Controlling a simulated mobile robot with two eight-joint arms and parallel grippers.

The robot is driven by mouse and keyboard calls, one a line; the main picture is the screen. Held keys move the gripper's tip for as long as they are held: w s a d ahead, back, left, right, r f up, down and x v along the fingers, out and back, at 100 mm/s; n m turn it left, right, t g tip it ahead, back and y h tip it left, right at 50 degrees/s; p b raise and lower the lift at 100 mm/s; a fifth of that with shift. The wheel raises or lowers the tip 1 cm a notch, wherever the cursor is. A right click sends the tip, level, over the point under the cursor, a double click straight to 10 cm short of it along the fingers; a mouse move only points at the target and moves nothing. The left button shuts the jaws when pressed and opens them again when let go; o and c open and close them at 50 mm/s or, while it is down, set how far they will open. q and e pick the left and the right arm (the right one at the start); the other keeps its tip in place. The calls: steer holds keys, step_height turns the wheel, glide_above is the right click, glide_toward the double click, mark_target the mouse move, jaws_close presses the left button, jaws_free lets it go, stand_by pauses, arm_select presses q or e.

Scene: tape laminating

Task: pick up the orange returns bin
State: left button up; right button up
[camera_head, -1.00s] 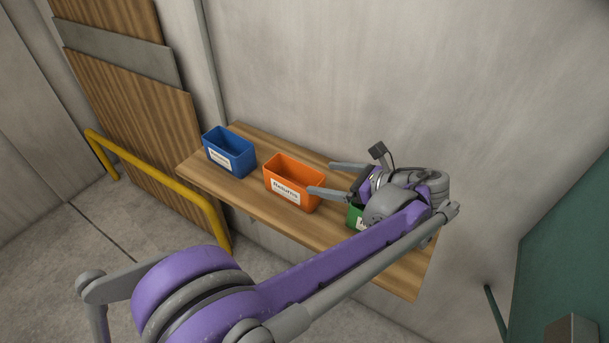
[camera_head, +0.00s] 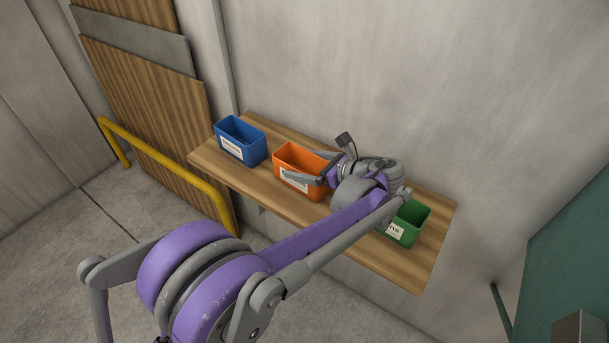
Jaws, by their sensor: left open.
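The orange returns bin (camera_head: 285,161) sits upright on the wooden shelf, in the middle of the row; its white front label is partly hidden by a finger. My left gripper (camera_head: 298,165) is open and reaches in from the bin's right side. One finger crosses the front face and the other is near the back rim; I cannot tell whether either touches. The bin's right end is partly hidden by the gripper. My right gripper is not in view.
The wooden shelf (camera_head: 262,189) runs along the grey wall. A blue bin (camera_head: 253,153) stands to the left and a green bin (camera_head: 412,222) to the right, partly behind my arm. A yellow rail (camera_head: 165,159) stands left of the shelf.

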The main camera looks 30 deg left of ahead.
arm_select(q)
steer(key=shift+c, duration=0.3)
steer(key=c, duration=1.1)
